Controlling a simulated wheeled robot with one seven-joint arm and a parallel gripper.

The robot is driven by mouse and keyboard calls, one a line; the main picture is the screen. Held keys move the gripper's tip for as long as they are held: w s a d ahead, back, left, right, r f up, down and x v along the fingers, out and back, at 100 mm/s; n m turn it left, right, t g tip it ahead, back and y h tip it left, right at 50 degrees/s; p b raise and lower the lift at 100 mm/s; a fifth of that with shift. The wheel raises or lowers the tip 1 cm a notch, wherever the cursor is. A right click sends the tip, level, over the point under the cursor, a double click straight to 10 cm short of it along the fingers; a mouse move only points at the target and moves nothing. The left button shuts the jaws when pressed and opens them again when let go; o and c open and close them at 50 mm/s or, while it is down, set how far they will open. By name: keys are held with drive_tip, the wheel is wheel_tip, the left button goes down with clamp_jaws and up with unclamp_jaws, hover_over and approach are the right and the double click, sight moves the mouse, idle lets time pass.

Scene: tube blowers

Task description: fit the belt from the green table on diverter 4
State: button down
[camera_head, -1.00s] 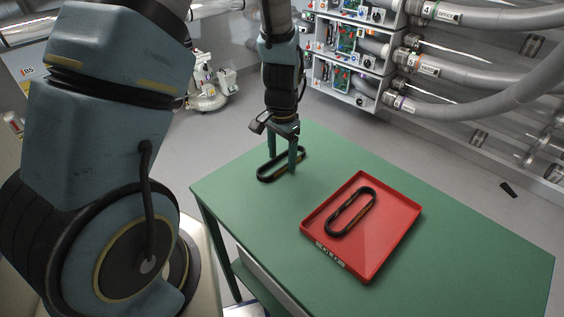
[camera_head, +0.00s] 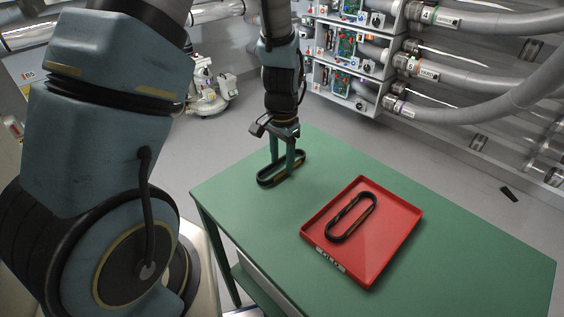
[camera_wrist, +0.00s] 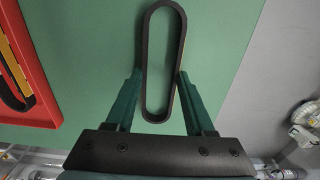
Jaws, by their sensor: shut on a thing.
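A black oval belt (camera_head: 265,183) lies on the green table (camera_head: 235,200) near its far left side. My gripper (camera_head: 283,168) points down over it, with its two fingers shut on the belt's long sides from outside. In the wrist view the belt (camera_wrist: 155,117) runs lengthwise between the fingertips (camera_wrist: 160,73), which press on both strands. The belt looks at table height; I cannot tell whether it touches the top. A tube with a label 4 (camera_head: 440,18) is at the upper right, joined to a rack of electronics; its belt place cannot be made out.
A red tray (camera_head: 385,243) on the table holds a second dark belt (camera_head: 338,232) with brownish marks. A tube labelled 5 (camera_head: 425,72) runs below tube 4. The rack (camera_head: 345,90) stands behind the table. The table's right part is clear.

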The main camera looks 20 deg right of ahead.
wheel_tip(320, 180, up, 10)
drive_tip(key=b, duration=0.1)
drive_tip(key=shift+f, duration=0.15)
idle(1.0)
